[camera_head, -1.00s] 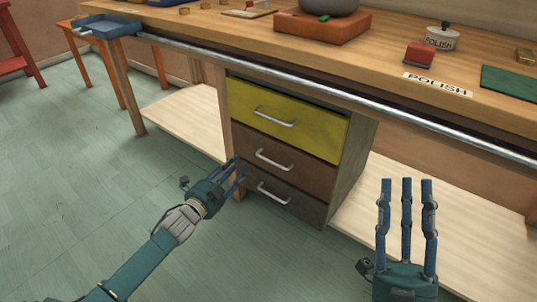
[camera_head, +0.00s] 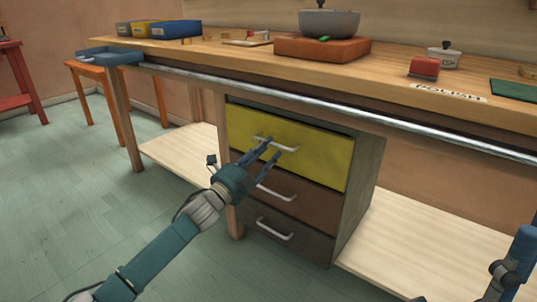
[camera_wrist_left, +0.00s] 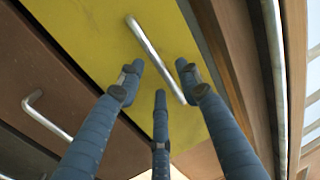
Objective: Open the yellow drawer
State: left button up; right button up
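The yellow drawer (camera_head: 323,157) is the top one of three in the cabinet under the workbench, and its front looks flush and closed. Its silver bar handle (camera_head: 285,145) is partly covered by my left gripper (camera_head: 267,155) in the head view. In the left wrist view the handle (camera_wrist_left: 153,55) runs slantwise in front of my left gripper (camera_wrist_left: 160,85). The fingers are spread, with the handle's lower end between their tips; I cannot tell whether they touch it. My right gripper (camera_head: 510,272) is at the lower right edge, mostly cut off.
Two brown drawers (camera_head: 310,198) with silver handles sit below. A metal rail (camera_head: 400,120) runs along the bench's front edge above the yellow drawer. Pale low shelves (camera_head: 430,245) flank the cabinet. The floor in front is clear.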

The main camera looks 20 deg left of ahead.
pick_arm(q)
jog(key=shift+w+d+r, duration=0.1)
jog(key=shift+w+d, duration=0.1)
jog(key=shift+w, duration=0.25)
jog(key=shift+c, duration=0.3)
grip_shut()
jog(key=shift+a, duration=0.1)
